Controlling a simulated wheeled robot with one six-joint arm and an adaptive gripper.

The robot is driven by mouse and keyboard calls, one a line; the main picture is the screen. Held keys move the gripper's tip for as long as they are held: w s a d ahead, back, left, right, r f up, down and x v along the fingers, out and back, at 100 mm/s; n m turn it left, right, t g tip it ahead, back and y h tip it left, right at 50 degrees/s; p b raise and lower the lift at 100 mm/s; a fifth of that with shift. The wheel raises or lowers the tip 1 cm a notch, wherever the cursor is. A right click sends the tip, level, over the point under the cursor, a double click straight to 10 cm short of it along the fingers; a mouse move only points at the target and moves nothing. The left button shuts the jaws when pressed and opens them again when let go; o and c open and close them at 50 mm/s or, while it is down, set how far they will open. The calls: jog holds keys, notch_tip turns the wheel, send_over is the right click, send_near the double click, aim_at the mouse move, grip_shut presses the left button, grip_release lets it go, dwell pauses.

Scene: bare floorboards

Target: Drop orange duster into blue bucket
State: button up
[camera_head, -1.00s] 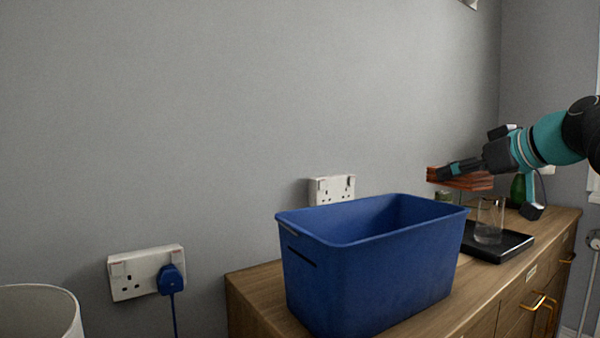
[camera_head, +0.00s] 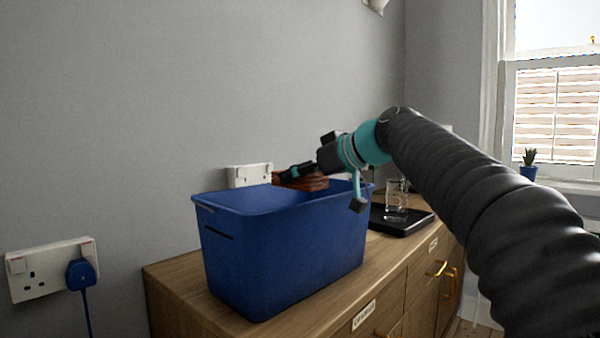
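The blue bucket (camera_head: 285,262) is a rectangular open tub standing upright on the wooden cabinet. The orange duster (camera_head: 312,183) looks like a folded orange-brown cloth. My gripper (camera_head: 290,175) is shut on it and holds it at the back right of the bucket, about at rim height. The lower part of the duster overlaps the bucket's opening in the picture; I cannot tell whether it is inside the rim. The bucket's floor is hidden by its front wall.
A black tray (camera_head: 408,226) with a clear glass (camera_head: 396,195) stands right of the bucket on the wooden cabinet (camera_head: 345,292). Wall sockets (camera_head: 30,272) are at the left, one with a blue plug. A window with a small potted plant (camera_head: 529,165) is at the far right.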

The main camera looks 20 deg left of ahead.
jog(key=shift+f+b, duration=0.3)
jog(key=shift+f, duration=0.35)
jog(key=o, duration=1.2)
jog(key=shift+c, duration=0.2)
jog(key=shift+r, duration=0.1)
jog(key=v, duration=1.2)
